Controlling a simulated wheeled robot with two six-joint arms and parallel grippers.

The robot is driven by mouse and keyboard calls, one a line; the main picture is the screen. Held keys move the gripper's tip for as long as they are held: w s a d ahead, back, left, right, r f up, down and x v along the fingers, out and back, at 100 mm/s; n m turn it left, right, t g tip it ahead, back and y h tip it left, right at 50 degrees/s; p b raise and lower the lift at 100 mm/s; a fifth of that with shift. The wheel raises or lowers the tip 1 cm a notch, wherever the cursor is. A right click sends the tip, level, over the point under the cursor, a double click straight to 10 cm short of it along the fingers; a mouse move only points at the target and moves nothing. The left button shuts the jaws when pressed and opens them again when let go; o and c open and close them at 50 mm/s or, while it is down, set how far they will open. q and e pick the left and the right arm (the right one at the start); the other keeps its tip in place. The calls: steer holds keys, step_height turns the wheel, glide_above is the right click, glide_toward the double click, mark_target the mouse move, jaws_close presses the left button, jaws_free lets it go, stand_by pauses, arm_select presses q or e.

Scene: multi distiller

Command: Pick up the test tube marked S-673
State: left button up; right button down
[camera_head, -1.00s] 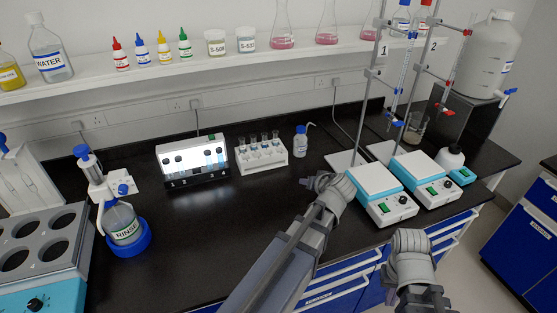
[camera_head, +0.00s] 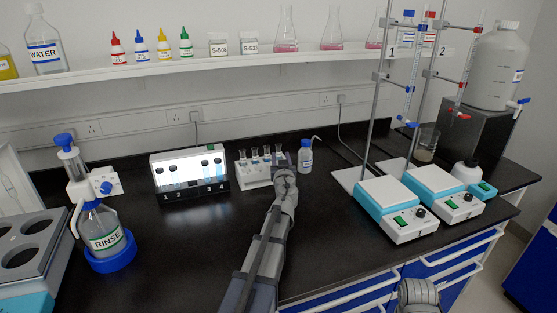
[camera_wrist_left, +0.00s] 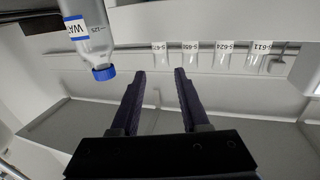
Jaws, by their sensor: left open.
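Several clear test tubes stand in a white rack (camera_head: 262,178) in the head view. In the left wrist view they appear upside down with white labels. The leftmost tube (camera_wrist_left: 159,55) has a label reading about S-67, its last digit unclear; the others seem to read S-650, S-624 and S-611. By this order, the S-67 tube is the rack's rightmost in the head view. My left gripper (camera_head: 284,170) is at the rack's right end, partly covering it. Its dark fingers (camera_wrist_left: 165,75) are open and empty, pointing at the tubes, apart from them. My right gripper's jaws are not visible.
A wash bottle with a blue cap (camera_head: 305,158) stands close right of the rack and shows at upper left in the wrist view (camera_wrist_left: 90,40). A lit display box (camera_head: 190,170) stands left of the rack. Two stirrer plates (camera_head: 395,205) are at right. The front counter is clear.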

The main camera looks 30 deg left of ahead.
mark_target(279, 148)
arm_select(q)
steer(key=shift+x, duration=3.25)
steer(key=shift+s+r, duration=0.15)
steer(key=shift+r, duration=0.05)
steer(key=shift+c, duration=0.2)
jaws_close()
